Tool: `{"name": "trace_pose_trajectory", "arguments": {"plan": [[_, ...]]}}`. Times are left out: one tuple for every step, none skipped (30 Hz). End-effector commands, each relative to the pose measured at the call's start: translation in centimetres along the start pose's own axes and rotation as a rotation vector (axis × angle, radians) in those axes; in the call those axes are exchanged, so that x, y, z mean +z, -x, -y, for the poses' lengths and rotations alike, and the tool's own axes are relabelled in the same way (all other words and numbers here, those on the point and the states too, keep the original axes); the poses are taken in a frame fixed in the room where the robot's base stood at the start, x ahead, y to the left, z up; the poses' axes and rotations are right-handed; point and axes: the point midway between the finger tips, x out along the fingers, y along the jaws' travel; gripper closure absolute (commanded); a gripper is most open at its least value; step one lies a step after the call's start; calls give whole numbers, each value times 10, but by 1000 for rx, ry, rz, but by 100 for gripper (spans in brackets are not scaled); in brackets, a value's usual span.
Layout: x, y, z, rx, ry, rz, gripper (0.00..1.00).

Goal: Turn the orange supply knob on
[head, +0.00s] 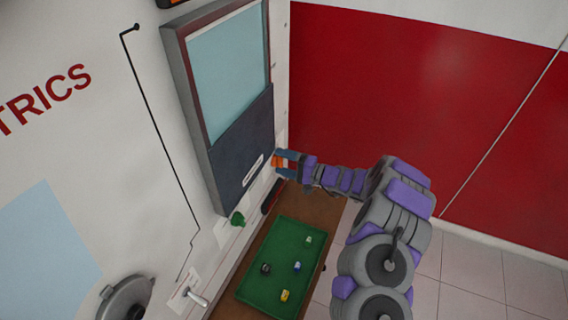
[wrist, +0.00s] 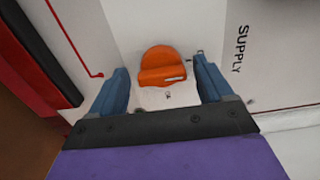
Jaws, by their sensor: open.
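The orange supply knob (wrist: 161,66) is on a white wall panel in the wrist view, with the word SUPPLY printed to its right. It has a round base and a raised bar lying nearly level, with a pale mark on it. My gripper (wrist: 162,84) is open, with one blue finger on each side of the knob and a gap to both. In the head view the orange knob (head: 278,160) shows small between the fingers of my gripper (head: 283,164), partly hidden.
A cabinet with a pale window (head: 229,72) and dark lower panel stands out left of my gripper. A red wall (head: 400,90) is behind.

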Motion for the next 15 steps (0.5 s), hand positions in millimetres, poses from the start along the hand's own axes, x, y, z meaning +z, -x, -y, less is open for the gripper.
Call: {"name": "trace_pose_trajectory", "arguments": {"plan": [[0, -1, 0, 0, 0, 0, 20], [0, -1, 0, 0, 0, 0, 20], [0, -1, 0, 0, 0, 0, 20], [0, -1, 0, 0, 0, 0, 20], [0, -1, 0, 0, 0, 0, 20], [0, -1, 0, 0, 0, 0, 20], [0, 0, 0, 0, 0, 0, 20], [0, 0, 0, 0, 0, 0, 22], [0, 0, 0, 0, 0, 0, 26], [0, 0, 0, 0, 0, 0, 29], [0, 0, 0, 0, 0, 0, 32], [0, 0, 0, 0, 0, 0, 36], [0, 0, 0, 0, 0, 0, 38], [0, 0, 0, 0, 0, 0, 41], [0, 0, 0, 0, 0, 0, 45]]}}
